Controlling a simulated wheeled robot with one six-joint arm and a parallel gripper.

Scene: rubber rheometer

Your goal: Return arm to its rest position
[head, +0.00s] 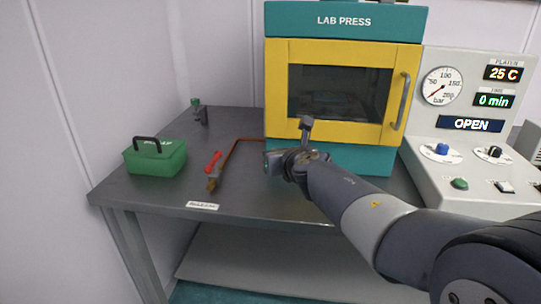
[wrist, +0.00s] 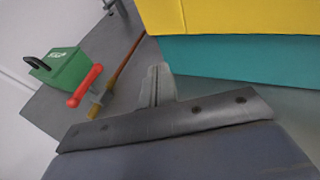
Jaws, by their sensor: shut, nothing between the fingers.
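My arm reaches in from the lower right in the head view. My gripper (head: 270,163) is in front of the lab press's lower teal panel, above the metal table. In the wrist view, my gripper (wrist: 157,72) has its fingers together with nothing between them. The lab press (head: 345,163) is teal with a yellow door (head: 278,95), which looks closed over a dark window. A red-handled valve (head: 213,162) with a brass end sits on a copper pipe to the left of my gripper, apart from it. The valve also shows in the wrist view (wrist: 86,85).
A green box (head: 160,160) with a black handle stands at the table's left. A small green-topped fitting (head: 200,112) is behind it. A console (head: 465,150) on the right shows 25 C, 0 min and OPEN. The front-left table top (head: 135,195) is bare.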

